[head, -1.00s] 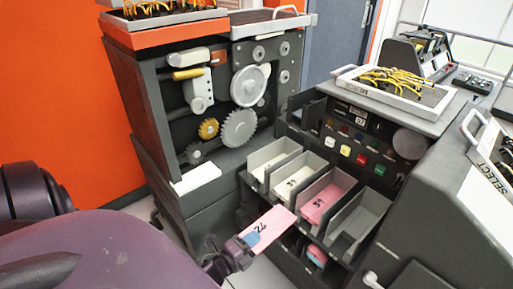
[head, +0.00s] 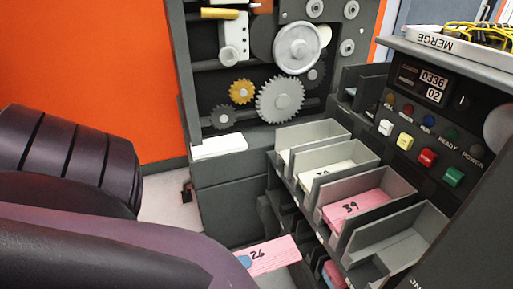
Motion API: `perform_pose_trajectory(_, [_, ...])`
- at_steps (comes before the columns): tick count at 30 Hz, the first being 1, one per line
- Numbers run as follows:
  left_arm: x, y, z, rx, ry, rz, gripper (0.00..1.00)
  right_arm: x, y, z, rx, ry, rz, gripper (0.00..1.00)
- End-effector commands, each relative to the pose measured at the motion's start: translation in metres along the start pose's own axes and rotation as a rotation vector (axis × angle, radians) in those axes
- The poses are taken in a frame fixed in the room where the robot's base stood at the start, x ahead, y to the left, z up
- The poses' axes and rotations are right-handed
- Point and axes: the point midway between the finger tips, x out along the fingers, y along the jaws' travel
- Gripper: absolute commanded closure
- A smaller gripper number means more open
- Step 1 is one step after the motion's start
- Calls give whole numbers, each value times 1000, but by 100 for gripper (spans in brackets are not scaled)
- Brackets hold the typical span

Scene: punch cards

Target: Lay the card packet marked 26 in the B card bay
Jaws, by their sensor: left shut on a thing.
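The pink card packet marked 26 (head: 277,255) is held at the bottom middle of the head view, in front of and below the row of card bays. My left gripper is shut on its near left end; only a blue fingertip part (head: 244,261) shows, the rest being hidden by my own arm. The packet is apart from the bays. Four-sided grey bays run in a row to the right; no letters are readable on them, so I cannot tell which is B. The front-right bay (head: 412,236) is empty. My right gripper is not in view.
The adjoining bay holds a pink packet marked 39 (head: 352,208). Pale cards (head: 330,176) lie in the bay behind it. A control panel (head: 432,130) rises behind the bays. A geared cabinet (head: 230,175) stands at back left. Pink cards (head: 333,274) show below the bays.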

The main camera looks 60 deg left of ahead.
Motion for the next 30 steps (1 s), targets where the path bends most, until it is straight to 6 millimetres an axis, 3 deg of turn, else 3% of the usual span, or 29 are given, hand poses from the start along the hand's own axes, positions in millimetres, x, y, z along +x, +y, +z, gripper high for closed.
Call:
perform_pose_trajectory(18, [3, -2, 1, 1, 0, -5, 100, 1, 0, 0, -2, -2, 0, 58])
perform_pose_trajectory(30, [25, -2, 1, 1, 1, -7, 100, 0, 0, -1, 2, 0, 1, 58])
